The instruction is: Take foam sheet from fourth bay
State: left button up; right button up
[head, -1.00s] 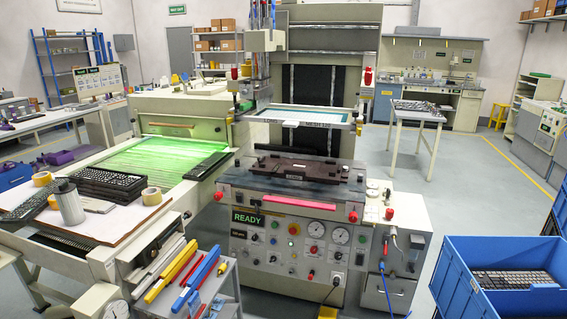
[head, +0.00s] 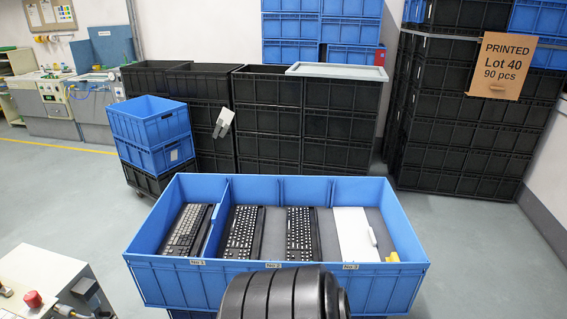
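A white foam sheet (head: 352,232) lies in the rightmost, fourth bay of the large blue crate (head: 200,288). A small white piece sits at its right side, and a small yellow item (head: 393,257) is near the bay's front right corner. The other three bays each hold a dark keyboard, at left (head: 187,231), middle left (head: 244,232) and middle right (head: 302,234). Neither of my grippers shows in the head view. A black ribbed rounded part, probably of my own arm, covers part of the crate's front wall.
Stacked blue crates (head: 151,122) stand behind at the left. A machine corner (head: 40,280) is at lower left. Floor is clear on both sides.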

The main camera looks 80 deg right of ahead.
aim_at(358, 243)
jog(key=z, duration=2.2)
